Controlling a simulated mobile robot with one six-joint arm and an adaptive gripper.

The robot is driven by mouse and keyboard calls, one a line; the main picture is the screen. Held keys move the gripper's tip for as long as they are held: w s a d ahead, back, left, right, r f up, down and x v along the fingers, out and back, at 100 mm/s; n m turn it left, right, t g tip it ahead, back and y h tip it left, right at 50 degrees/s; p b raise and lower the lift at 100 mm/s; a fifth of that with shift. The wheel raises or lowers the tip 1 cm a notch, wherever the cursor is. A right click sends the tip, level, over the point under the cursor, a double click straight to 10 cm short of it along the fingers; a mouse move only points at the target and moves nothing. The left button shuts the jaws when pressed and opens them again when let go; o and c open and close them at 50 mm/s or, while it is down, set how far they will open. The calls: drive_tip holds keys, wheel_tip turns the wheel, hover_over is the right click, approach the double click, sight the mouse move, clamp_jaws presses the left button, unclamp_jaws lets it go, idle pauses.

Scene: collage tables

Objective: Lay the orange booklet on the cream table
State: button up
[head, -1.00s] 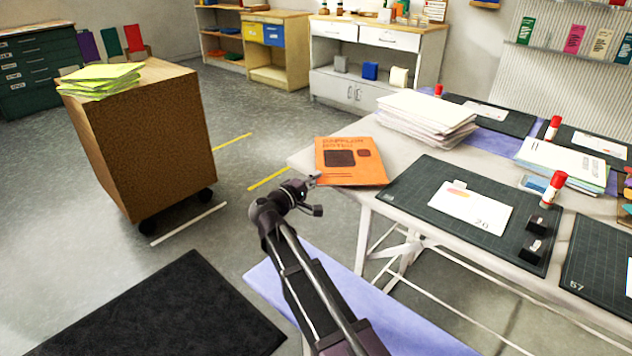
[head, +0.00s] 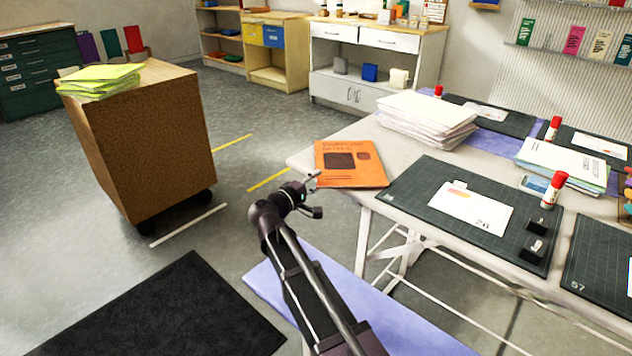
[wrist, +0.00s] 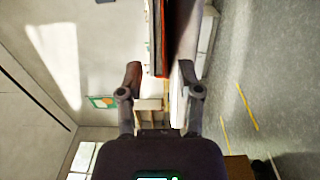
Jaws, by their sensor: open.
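The orange booklet (head: 348,172) lies flat on the cream table (head: 310,158), at its left front corner. Its dark printed squares face up. My gripper (head: 316,194) is at the table's left edge, beside the booklet's near left corner. In the wrist view, my gripper (wrist: 160,78) is open, its two fingers wide apart. There the booklet (wrist: 162,42) shows nearly edge-on, ahead of and between the fingers. The pale table edge (wrist: 185,52) runs beside it, near the right finger. I see no finger pressed on the booklet.
A dark cutting mat (head: 420,195) lies just right of the booklet, and a white paper stack (head: 425,118) stands behind it. A brown wheeled cabinet (head: 150,140) with green booklets (head: 100,80) stands at the left. Open floor lies between cabinet and table.

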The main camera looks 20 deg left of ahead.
drive_tip(key=shift+r, duration=0.1)
drive_tip(key=v, duration=1.2)
drive_tip(key=shift+r, duration=0.15)
idle(0.3)
clamp_jaws()
drive_tip(key=w+d+r+m+g+y+p, duration=0.2)
drive_tip(key=w+d+m+g+p, duration=0.3)
drive_tip(key=m+g+p, duration=0.8)
wheel_tip(320, 180, up, 8)
drive_tip(key=s+m+g+y+p, duration=0.1)
drive_tip(key=m+g+y+p, duration=0.2)
drive_tip(key=p, duration=1.3)
drive_tip(key=shift+s+m+g+y, duration=0.35)
drive_tip(key=shift+m+g+y, duration=0.05)
drive_tip(key=shift+m+y, duration=0.65)
